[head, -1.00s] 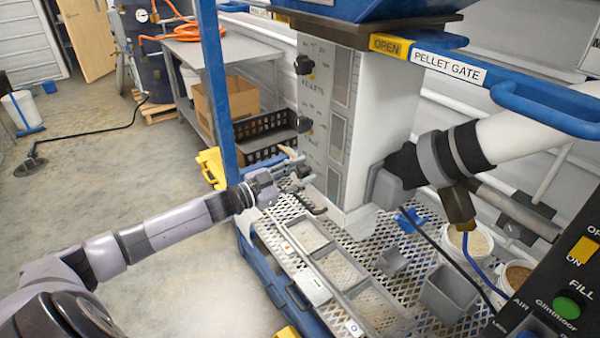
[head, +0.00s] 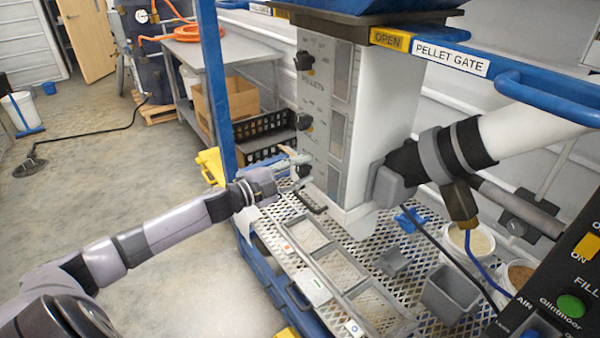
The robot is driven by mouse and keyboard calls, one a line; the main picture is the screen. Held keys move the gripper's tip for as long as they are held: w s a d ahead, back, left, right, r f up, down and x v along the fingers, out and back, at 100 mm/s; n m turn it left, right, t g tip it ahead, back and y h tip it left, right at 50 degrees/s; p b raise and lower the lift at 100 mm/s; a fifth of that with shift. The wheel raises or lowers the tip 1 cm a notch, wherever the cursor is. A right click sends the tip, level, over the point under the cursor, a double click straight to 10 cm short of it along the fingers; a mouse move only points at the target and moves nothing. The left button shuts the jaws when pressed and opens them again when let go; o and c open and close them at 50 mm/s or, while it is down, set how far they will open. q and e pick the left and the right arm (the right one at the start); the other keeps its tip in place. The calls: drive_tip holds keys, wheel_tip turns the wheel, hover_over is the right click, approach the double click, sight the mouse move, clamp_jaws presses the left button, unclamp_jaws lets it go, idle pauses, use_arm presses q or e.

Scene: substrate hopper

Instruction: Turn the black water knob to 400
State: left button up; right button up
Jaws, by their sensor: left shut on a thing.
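A grey control panel (head: 321,150) on the front of the white hopper column carries black knobs one above another. The top knob (head: 304,61) and the middle knob (head: 304,122) are in plain view. My left gripper (head: 301,166) is at the panel's lower left edge, below the middle knob. It is shut on a small dark knob (head: 304,171) there, mostly hidden by the fingers. I cannot read that knob's label or its setting. My right gripper is not in view.
A mesh shelf with a grey three-part tray (head: 343,272) lies below the panel. A blue post (head: 216,90) rises just left of my gripper. A black crate (head: 262,135) stands behind. A pellet gate bar (head: 450,59) crosses the upper right.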

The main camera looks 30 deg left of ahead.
use_arm(q)
drive_tip(key=shift+m, duration=0.4)
drive_tip(key=o, duration=1.2)
drive_tip(key=shift+c, duration=0.2)
